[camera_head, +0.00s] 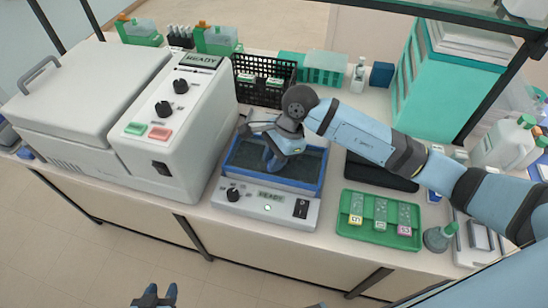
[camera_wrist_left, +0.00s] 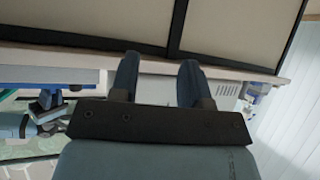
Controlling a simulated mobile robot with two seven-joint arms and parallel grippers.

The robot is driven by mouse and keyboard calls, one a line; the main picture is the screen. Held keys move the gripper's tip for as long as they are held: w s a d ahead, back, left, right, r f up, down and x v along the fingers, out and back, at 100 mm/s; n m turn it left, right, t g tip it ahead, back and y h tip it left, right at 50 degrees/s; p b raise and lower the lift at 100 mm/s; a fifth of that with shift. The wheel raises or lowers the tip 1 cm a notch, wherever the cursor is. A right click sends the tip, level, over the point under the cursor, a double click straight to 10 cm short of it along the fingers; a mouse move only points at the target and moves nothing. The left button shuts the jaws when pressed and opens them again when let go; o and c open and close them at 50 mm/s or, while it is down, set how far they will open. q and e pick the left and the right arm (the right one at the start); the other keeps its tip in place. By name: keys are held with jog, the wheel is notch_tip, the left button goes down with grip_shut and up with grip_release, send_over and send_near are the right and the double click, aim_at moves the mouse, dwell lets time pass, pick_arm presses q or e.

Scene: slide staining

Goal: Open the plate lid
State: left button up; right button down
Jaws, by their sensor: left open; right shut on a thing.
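The plate device is a low white unit with a small READY display, a black knob and a switch on its front panel (camera_head: 265,207). A blue-rimmed plate lid (camera_head: 300,186) with a dark pane sits on top of it. My right gripper (camera_head: 272,163) reaches down over the pane from the right and is shut on the lid; the gripper hides the exact point of hold. I cannot tell whether the lid is raised at all. My left gripper (camera_head: 154,297) is low in front of the bench, open and empty. Its spread fingers also show in the left wrist view (camera_wrist_left: 158,82).
A large white machine (camera_head: 85,85) with a READY display stands left of the plate. A green tray (camera_head: 380,235) with several labelled slides lies to the right. A black basket (camera_head: 263,78) stands behind.

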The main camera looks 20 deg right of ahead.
jog(key=w+d+b, duration=0.2)
jog(key=w, duration=0.1)
jog(key=w+d+b, duration=0.2)
jog(key=w+b, duration=0.1)
jog(key=w+d+b, duration=0.2)
jog(key=w, duration=0.2)
jog(key=shift+d+f+b, duration=0.1)
jog(key=shift+d+b, duration=0.25)
jog(key=shift+d, duration=0.05)
jog(key=shift+w+d, duration=0.1)
jog(key=shift+w, duration=0.1)
pick_arm(q)
notch_tip(320, 180, down, 7)
jog(key=shift+w+d+r, duration=0.2)
jog(key=shift+w, duration=0.05)
pick_arm(e)
jog(key=c, duration=1)
grip_release()
pick_arm(q)
jog(key=shift+f, duration=0.15)
jog(key=shift+s+f, duration=0.1)
pick_arm(e)
jog(key=shift+r, duration=0.25)
pick_arm(q)
jog(key=shift+f+n+b, duration=0.2)
jog(key=shift+n+b, duration=0.1)
jog(key=shift+b, duration=0.2)
pick_arm(e)
jog(key=v, duration=1.3)
jog(key=shift+r, duration=0.35)
